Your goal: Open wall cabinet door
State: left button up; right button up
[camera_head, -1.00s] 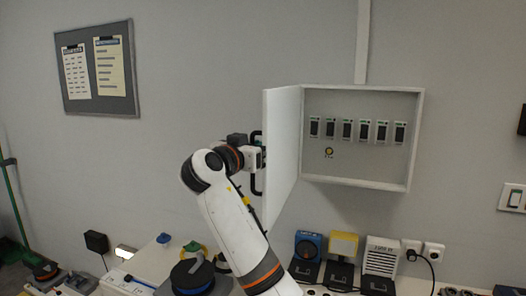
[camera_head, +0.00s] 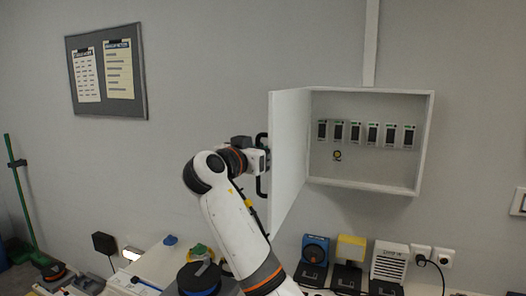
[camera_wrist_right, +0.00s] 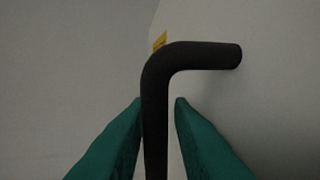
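The white wall cabinet (camera_head: 424,140) hangs on the grey wall, with its door (camera_head: 288,150) standing wide open on its left side, swung out toward me. A row of dark-faced modules (camera_head: 372,134) and a round yellow-and-black part (camera_head: 337,156) show inside. The black door handle (camera_head: 260,182) is on the door's outer face. My right gripper (camera_head: 262,161) is at this handle. In the right wrist view, the green fingers of the gripper (camera_wrist_right: 159,101) stand apart on either side of the handle (camera_wrist_right: 155,120), with a narrow gap visible on the right. My left gripper is out of view.
Below the cabinet stand a blue device (camera_head: 314,250), a yellow-topped device (camera_head: 350,249) and a white vented box (camera_head: 389,262). Sockets (camera_head: 432,255) are at right. A notice board (camera_head: 108,70) hangs at left. The wall between board and door is clear.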

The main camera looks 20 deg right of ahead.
jog(key=b+v, duration=0.3)
jog(key=v, duration=0.8)
jog(key=shift+b, duration=0.35)
jog(key=shift+a, duration=0.1)
